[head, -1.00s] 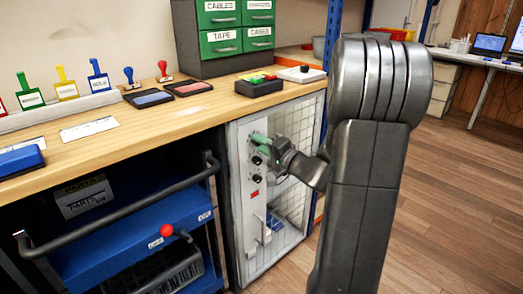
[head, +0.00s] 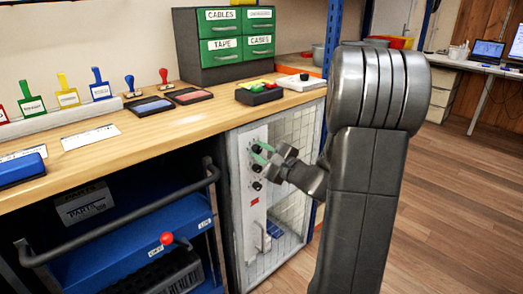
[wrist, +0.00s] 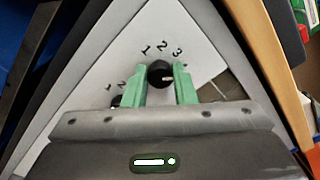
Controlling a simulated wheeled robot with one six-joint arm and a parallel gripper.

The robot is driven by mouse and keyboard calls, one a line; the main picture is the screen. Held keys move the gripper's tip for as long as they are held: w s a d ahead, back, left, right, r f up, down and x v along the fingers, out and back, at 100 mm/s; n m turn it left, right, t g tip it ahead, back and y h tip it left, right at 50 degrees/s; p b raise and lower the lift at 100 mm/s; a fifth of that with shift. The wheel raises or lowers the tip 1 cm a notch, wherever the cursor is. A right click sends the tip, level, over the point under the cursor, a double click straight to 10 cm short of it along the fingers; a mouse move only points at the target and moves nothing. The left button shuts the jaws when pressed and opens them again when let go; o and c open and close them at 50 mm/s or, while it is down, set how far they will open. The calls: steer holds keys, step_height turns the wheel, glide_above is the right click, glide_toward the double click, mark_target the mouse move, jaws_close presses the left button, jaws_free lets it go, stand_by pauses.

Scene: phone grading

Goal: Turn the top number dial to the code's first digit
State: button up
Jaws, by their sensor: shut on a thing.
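The code is not legible anywhere.
The panel is on a mesh cage (head: 297,125) under the wooden bench (head: 110,145). A blue cart (head: 120,252) with a dark handle stands to its left. Ink pads, stamps and a green drawer cabinet (head: 238,70) are on the bench. The floor at right is clear.

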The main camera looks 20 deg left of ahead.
steer(key=m+p, duration=0.2)
steer(key=m, duration=0.2)
steer(key=shift+r+m, duration=0.15)
steer(key=shift+m, duration=0.15)
steer(key=shift+m+p, duration=1.15)
steer(key=shift+m, duration=0.75)
steer(key=o, duration=1)
steer(key=p+v, duration=0.1)
steer(key=v, duration=1.3)
steer(key=shift+a, duration=0.15)
